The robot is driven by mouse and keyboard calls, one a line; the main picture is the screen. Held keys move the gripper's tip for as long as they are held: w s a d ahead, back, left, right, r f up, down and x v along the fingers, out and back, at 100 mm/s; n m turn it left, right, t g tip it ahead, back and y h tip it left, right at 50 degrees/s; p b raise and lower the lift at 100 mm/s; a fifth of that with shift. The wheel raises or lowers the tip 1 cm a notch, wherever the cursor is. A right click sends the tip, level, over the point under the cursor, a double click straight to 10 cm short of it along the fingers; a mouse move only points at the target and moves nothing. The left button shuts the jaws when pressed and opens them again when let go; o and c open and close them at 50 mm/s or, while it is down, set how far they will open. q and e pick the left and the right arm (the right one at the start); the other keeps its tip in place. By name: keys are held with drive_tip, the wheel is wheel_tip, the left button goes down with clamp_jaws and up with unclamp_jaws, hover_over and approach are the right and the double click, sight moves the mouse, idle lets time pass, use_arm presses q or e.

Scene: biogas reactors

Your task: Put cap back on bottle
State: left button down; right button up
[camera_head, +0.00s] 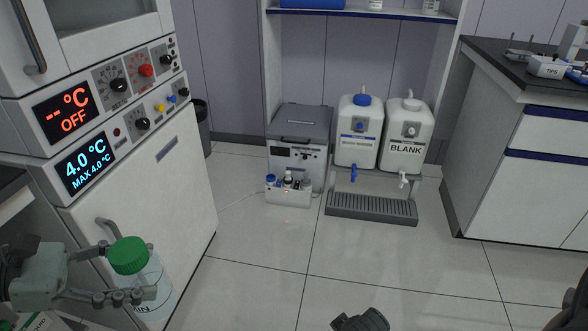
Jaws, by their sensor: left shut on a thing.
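My left gripper (128,272) is at the lower left, its fingers on either side of a clear bottle (153,279), shut on it. The bottle is slightly tilted and has dark lettering on its side, partly hidden by the near finger. A green cap (129,255) sits at the top of the bottle, seen from above. I cannot tell whether it is screwed down or only resting there. I cannot make out my right gripper; only dark parts show at the bottom edge and lower right corner.
A white cabinet (175,180) with lit temperature displays stands close behind the bottle. Two white canisters (357,142) stand over a grey drip tray (371,208) at the back. A small rack of bottles (288,196) stands left of them. A counter (517,165) is at right. The middle floor is clear.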

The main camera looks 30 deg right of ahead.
use_arm(q)
drive_tip(key=shift+r, duration=0.2)
drive_tip(key=shift+w+a+r+n+t, duration=0.1)
drive_tip(key=shift+a+n+t, duration=0.2)
drive_tip(key=shift+t, duration=0.1)
drive_tip(key=w+a+r+n+t+y, duration=0.1)
drive_tip(key=a+n+t+y, duration=0.1)
drive_tip(key=a+n+t, duration=0.5)
drive_tip(key=a+t, duration=0.1)
drive_tip(key=a, duration=0.5)
drive_tip(key=shift+w+r+n, duration=0.3)
drive_tip(key=shift+w+r, duration=0.1)
